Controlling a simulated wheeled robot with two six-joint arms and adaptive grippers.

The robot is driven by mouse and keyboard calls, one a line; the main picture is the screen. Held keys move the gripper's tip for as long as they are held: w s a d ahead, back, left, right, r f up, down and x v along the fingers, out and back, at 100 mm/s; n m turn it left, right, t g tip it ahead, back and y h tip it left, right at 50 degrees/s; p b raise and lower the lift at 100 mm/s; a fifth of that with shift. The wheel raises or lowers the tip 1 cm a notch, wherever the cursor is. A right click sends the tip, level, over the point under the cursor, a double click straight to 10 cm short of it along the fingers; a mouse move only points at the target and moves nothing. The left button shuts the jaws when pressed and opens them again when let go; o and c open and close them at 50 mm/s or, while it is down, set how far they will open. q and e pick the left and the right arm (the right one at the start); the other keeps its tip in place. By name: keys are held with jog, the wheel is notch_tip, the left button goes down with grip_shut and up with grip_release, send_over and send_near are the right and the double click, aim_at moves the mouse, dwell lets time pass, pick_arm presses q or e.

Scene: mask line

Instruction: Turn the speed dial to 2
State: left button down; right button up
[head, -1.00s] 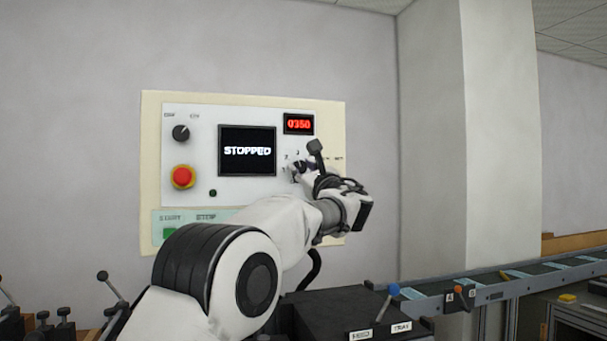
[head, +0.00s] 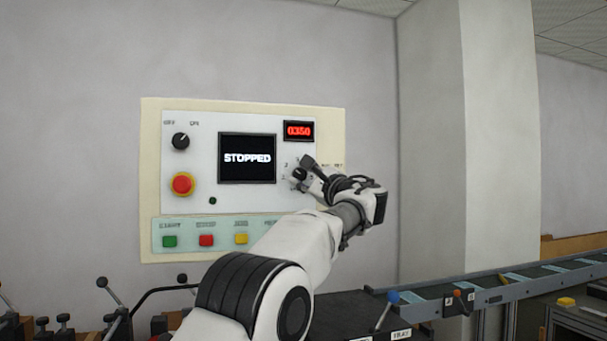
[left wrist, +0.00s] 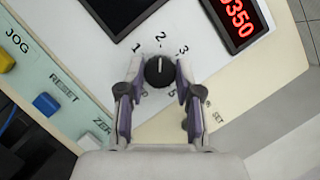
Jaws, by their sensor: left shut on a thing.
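The speed dial (left wrist: 159,71) is a round black knob on the white panel, with the numbers 1, 2 and 3 printed around it. Its white pointer line points straight up in the left wrist view, toward the 2. My left gripper (left wrist: 159,78) is shut on the dial, one finger on each side. In the head view my left gripper (head: 302,175) is at the panel's right part and hides much of the dial and its numbers. My right gripper is in neither view.
The panel also carries a screen (head: 247,158) reading STOPPED, a red 0350 display (head: 299,131), a black selector knob (head: 181,141) and a red emergency button (head: 182,184). A row of coloured buttons (head: 206,240) lies below. A conveyor (head: 480,290) runs at the right.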

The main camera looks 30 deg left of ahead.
pick_arm(q)
jog(key=shift+r, duration=0.1)
jog(key=c, duration=0.8)
grip_release()
jog(key=shift+w, duration=0.15)
jog(key=shift+o, duration=0.2)
jog(key=shift+w+a+f, duration=0.2)
jog(key=shift+w+f, duration=0.15)
jog(key=shift+w, duration=0.1)
jog(key=shift+s+d, duration=0.15)
jog(key=v, duration=1.1)
jog(key=shift+d+f, duration=0.2)
jog(key=shift+d, duration=0.1)
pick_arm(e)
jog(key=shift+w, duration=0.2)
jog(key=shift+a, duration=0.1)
